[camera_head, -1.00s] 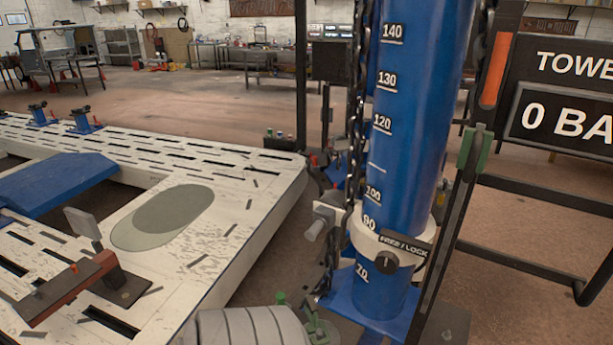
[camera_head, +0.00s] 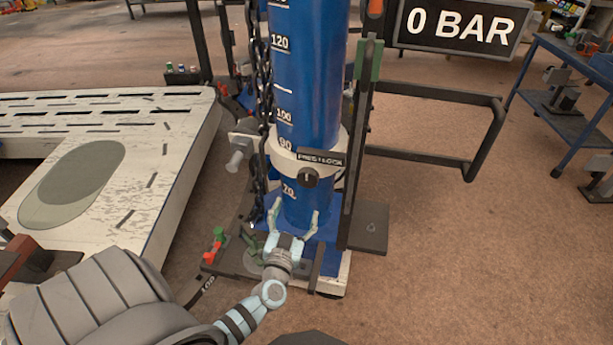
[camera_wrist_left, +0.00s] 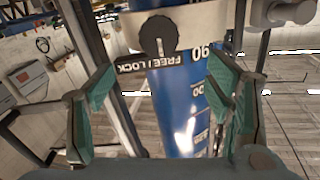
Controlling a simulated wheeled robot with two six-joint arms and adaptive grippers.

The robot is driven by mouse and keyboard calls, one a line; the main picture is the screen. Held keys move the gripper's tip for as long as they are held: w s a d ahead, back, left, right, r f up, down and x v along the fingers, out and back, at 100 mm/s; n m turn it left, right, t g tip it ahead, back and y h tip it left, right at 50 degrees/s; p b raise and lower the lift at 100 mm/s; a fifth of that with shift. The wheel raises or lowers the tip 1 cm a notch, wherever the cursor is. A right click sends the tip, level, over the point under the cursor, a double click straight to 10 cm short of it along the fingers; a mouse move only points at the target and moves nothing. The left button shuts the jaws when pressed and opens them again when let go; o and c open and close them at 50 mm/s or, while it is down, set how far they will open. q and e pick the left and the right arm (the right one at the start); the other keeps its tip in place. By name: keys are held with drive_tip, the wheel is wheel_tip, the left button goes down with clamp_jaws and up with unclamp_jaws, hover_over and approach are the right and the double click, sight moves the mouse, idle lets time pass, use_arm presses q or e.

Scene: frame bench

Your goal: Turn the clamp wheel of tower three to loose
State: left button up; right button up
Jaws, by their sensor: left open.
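The blue tower column (camera_head: 305,100) stands upright on its base, with a white scale and a pale collar (camera_head: 281,158) low around it. A black round knob (camera_head: 308,177) sits on the collar under a FREE/LOCK label (camera_head: 321,159). The knob shows larger in the left wrist view (camera_wrist_left: 158,34), with a white pointer mark. My left gripper (camera_head: 296,221) is open and empty, in front of the column and below the knob in the head view. Its spread fingers also show in the left wrist view (camera_wrist_left: 163,88). I cannot tell any separate clamp wheel for sure. My right gripper is out of view.
A black chain (camera_head: 263,90) and a grey bolt-like part (camera_head: 238,152) are left of the column. A dark upright post (camera_head: 357,150) stands close right, with a railing (camera_head: 440,162) beyond. A white slotted frame bench (camera_head: 185,150) lies left. The gauge reads 0 BAR (camera_head: 462,25).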

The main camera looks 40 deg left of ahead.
sight(307, 181)
use_arm(q)
drive_tip(key=b+x, duration=0.1)
drive_tip(key=x, duration=0.3)
drive_tip(key=b+x, duration=0.1)
drive_tip(key=x, duration=0.3)
drive_tip(key=f+b+x, duration=0.1)
drive_tip(key=x, duration=0.3)
drive_tip(key=shift+w+a+b, duration=0.15)
drive_tip(key=shift+w+b, duration=0.05)
drive_tip(key=shift+b, duration=0.2)
drive_tip(key=shift+w+a+r, duration=0.15)
drive_tip(key=shift+w+a, duration=0.05)
drive_tip(key=shift+w, duration=0.2)
drive_tip(key=shift+r, duration=0.1)
drive_tip(key=shift+c, duration=0.9)
drive_tip(key=c, duration=1)
